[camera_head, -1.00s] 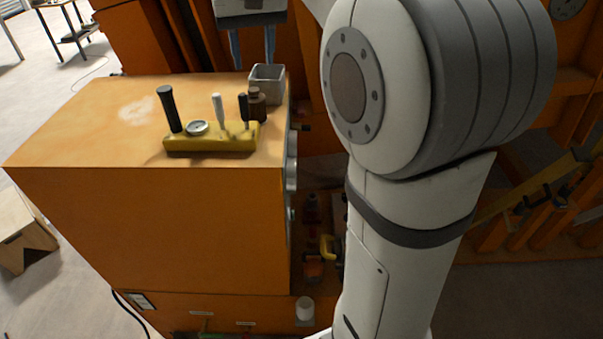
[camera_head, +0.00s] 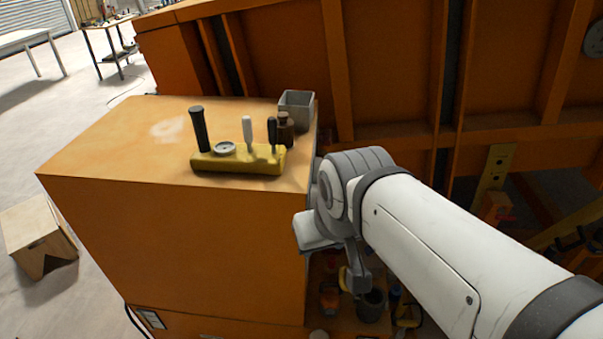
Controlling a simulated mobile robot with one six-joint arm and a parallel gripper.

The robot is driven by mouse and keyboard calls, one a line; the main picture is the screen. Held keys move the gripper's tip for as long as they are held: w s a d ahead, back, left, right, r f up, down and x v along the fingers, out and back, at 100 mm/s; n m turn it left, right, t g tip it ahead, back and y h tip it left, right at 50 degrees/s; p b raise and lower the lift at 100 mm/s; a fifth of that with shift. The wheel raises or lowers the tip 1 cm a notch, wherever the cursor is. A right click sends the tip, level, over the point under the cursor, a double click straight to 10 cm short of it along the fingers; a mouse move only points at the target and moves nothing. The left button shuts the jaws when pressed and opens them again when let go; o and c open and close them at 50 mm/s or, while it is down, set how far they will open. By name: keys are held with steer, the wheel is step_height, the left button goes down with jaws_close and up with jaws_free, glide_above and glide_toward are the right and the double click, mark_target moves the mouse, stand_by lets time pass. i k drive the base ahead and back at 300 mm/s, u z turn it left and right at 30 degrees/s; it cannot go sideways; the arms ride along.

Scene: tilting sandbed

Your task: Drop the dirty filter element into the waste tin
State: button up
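My gripper (camera_head: 316,232) is low at the right side of the orange cabinet, partly behind my wrist. Its fingers do not show clearly, so I cannot tell whether it is open or holds anything. A grey square open-topped container (camera_head: 297,108) stands at the back right corner of the cabinet top. A dark grey round cup (camera_head: 372,305) is on the lower level below my wrist. I cannot tell for sure which of these is the waste tin. I cannot make out the dirty filter element; the shelf area by the gripper is partly hidden by my arm.
The orange cabinet (camera_head: 180,235) fills the left middle. On its top are a yellow block (camera_head: 238,163) with upright handles and a dial, and a brown bottle (camera_head: 285,128). Small items crowd the lower level beside it. Orange framed panels stand behind. The cabinet top's left part is clear.

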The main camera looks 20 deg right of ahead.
mark_target(296, 122)
steer(key=z, duration=0.05)
steer(key=k, duration=0.55)
steer(key=z, duration=1.55)
steer(key=k, duration=0.7)
steer(key=u, duration=1.3)
steer(key=i, duration=1.05)
steer(key=z, duration=0.1)
